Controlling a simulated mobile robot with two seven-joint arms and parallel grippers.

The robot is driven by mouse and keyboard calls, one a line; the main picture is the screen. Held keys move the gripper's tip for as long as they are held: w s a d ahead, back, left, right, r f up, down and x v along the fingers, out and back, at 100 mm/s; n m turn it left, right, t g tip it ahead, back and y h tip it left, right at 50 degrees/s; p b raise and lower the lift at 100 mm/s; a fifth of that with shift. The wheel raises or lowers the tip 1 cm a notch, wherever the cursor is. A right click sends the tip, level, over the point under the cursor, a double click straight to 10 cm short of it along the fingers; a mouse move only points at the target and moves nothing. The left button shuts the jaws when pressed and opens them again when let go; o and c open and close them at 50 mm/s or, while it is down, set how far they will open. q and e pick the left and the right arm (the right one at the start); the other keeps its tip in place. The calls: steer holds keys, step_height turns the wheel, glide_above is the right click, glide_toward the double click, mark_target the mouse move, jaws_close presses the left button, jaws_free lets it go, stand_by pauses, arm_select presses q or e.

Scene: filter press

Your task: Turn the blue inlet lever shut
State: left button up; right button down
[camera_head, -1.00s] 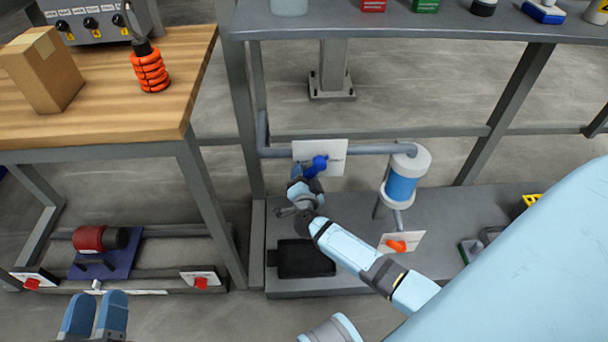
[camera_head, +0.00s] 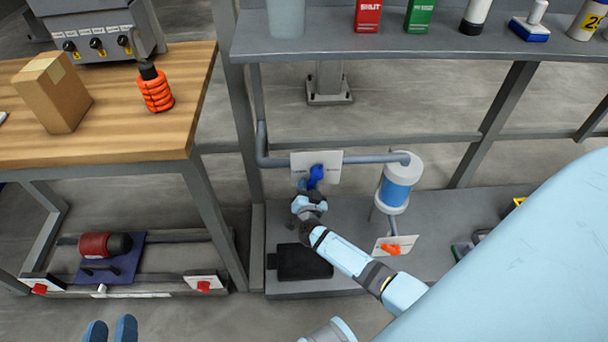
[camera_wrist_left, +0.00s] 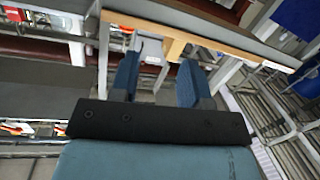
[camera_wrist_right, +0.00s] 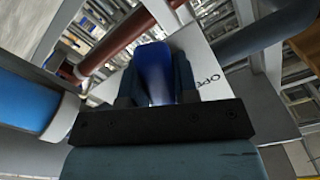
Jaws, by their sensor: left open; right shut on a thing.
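The blue inlet lever (camera_head: 316,176) sits on a pipe in front of a white label plate (camera_head: 330,160) in the head view. It points mostly up and down there. My right gripper (camera_head: 307,188) reaches it from below and is shut on it. In the right wrist view the lever (camera_wrist_right: 153,72) stands between the two fingers (camera_wrist_right: 155,85), with part of the plate's lettering beside it. My left gripper (camera_head: 111,329) is open and empty at the bottom left of the head view. Its spread fingers show in the left wrist view (camera_wrist_left: 160,85).
A blue-and-white filter housing (camera_head: 396,185) stands right of the lever, with an orange lever (camera_head: 390,249) below it. A black tray (camera_head: 303,262) lies on the low shelf. A wooden table (camera_head: 110,130) is at left. The grey upper shelf (camera_head: 400,45) overhangs behind.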

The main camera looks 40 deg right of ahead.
steer(key=n+p, duration=0.1)
steer(key=d+n+p, duration=0.1)
steer(key=p, duration=0.1)
steer(key=shift+s+d+n, duration=0.15)
steer(key=shift+s+n, duration=0.2)
steer(key=shift+n, duration=0.05)
arm_select(q)
steer(key=s+a+f+g+y+p, duration=0.3)
steer(key=a+f+g+p, duration=0.1)
steer(key=p, duration=0.4)
steer(key=shift+a+f+g, duration=0.15)
steer(key=shift+f+g, duration=0.15)
steer(key=shift+f, duration=0.2)
arm_select(e)
steer(key=s+d+n, duration=0.1)
steer(key=n, duration=0.3)
steer(key=s+d+r+n, duration=0.1)
steer(key=d+n, duration=0.1)
steer(key=n, duration=0.1)
steer(key=s+d+n, duration=0.1)
steer(key=n, duration=0.3)
steer(key=shift+d+r+n, duration=0.15)
steer(key=shift+d+n, duration=0.15)
steer(key=shift+d, duration=0.1)
arm_select(q)
steer(key=shift+r, duration=0.1)
arm_select(e)
steer(key=c, duration=0.9)
jaws_free()
steer(key=shift+s, duration=0.1)
